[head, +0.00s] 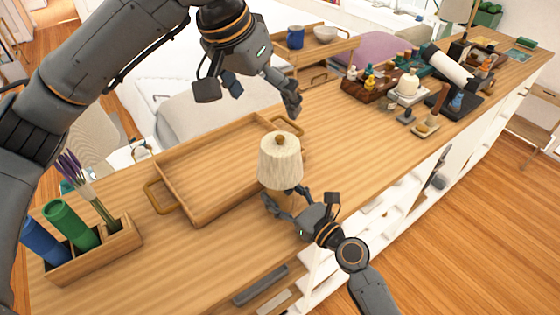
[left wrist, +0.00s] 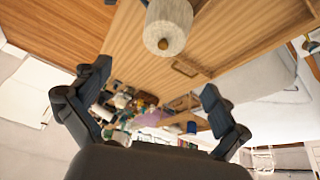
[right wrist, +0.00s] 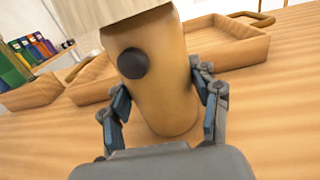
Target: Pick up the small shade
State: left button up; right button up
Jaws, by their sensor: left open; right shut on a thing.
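The small shade (head: 280,162) is cream and pleated, with a brown knob on top. It sits upright on a lamp whose wooden body (right wrist: 165,95) has a round dark button. My right gripper (head: 285,200) is shut around this body below the shade; a finger shows on each side in the right wrist view (right wrist: 160,95). My left gripper (head: 248,97) is open and empty, above and behind the shade. The shade also shows at the top of the left wrist view (left wrist: 168,22), clear of the fingers. The lamp's foot is mostly hidden in the head view.
A wooden tray (head: 210,165) with handles lies empty behind and left of the lamp. A wooden holder (head: 98,254) with blue and green rolls stands at the left. Several bottles and boxes crowd the far right counter. The counter (head: 345,145) right of the lamp is clear.

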aim_at(280, 145)
pick_arm(q)
jog(key=d+f+n+y, duration=0.1)
jog(key=n, duration=0.1)
jog(key=f+n+y, duration=0.1)
jog(key=n, duration=0.1)
jog(key=d+f+n, duration=0.1)
jog(key=shift+s+d+f+n+y, duration=0.1)
jog(key=shift+d+f+n+y, duration=0.1)
jog(key=shift+d+n+y, duration=0.15)
jog(key=n, duration=0.1)
jog(key=f+n+y, duration=0.1)
jog(key=n, duration=0.2)
jog(key=shift+d+f+t+y, duration=0.35)
jog(key=shift+f+t, duration=0.05)
jog(key=shift+n, duration=0.25)
jog(key=x, duration=0.6)
jog(key=shift+f, duration=0.25)
jog(key=shift+x, duration=2.8)
jog(key=shift+d+r, duration=0.1)
jog(key=shift+d, duration=0.05)
jog(key=c, duration=0.8)
